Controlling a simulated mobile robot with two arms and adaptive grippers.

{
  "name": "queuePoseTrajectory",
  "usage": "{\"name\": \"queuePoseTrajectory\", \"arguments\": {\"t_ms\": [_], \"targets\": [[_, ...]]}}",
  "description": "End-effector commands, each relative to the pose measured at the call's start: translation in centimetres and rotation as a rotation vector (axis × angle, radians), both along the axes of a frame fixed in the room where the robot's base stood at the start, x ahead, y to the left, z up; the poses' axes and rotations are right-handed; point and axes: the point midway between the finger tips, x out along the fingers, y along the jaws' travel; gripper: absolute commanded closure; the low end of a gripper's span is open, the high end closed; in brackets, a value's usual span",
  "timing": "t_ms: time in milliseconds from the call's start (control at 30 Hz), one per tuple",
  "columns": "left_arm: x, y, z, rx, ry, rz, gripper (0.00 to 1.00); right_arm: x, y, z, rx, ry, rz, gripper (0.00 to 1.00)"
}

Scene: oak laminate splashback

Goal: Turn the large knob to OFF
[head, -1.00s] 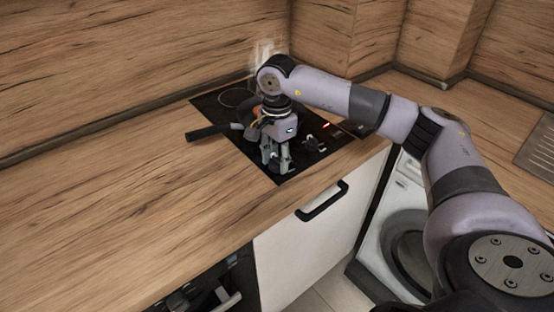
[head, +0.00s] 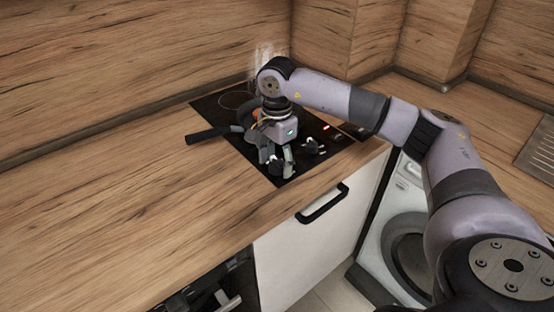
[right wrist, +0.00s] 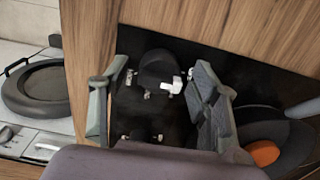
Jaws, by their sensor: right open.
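A black cooktop (head: 243,121) is set in the wooden counter. A dark knob with white marks (right wrist: 157,70) sits between my right gripper's fingers in the right wrist view and looks like the larger one. In the head view this knob (head: 275,167) is partly hidden by the fingers. A second knob (head: 312,147) stands to its right; it also shows lower in the right wrist view (right wrist: 142,135). My right gripper (head: 277,160) is open and points down over the cooktop, its fingers (right wrist: 155,95) apart on either side of the first knob. Contact cannot be told. My left gripper is out of view.
A pan with a black handle (head: 207,134) sits on the cooktop beside my gripper, with something orange (right wrist: 264,153) in it. A red light (head: 327,127) glows on the cooktop. The wooden counter to the left is bare. A washing machine (head: 405,240) stands below at right.

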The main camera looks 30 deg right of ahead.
Motion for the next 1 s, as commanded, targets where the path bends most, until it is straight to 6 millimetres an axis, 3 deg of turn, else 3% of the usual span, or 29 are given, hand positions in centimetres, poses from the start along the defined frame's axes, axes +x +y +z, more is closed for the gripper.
{"name": "queuePoseTrajectory", "arguments": {"t_ms": [233, 700, 1000], "targets": [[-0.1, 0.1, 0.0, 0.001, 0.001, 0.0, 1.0, 0.1, 0.1, 1.0, 0.001, -0.002, 0.001, 0.44], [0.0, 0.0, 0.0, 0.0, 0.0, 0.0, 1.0, 0.1, 0.0, 10.0, 0.0, -0.003, 0.001, 0.44], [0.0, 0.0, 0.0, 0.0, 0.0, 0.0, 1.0, 0.0, 0.0, 12.0, 0.001, 0.001, 0.001, 0.44]]}}
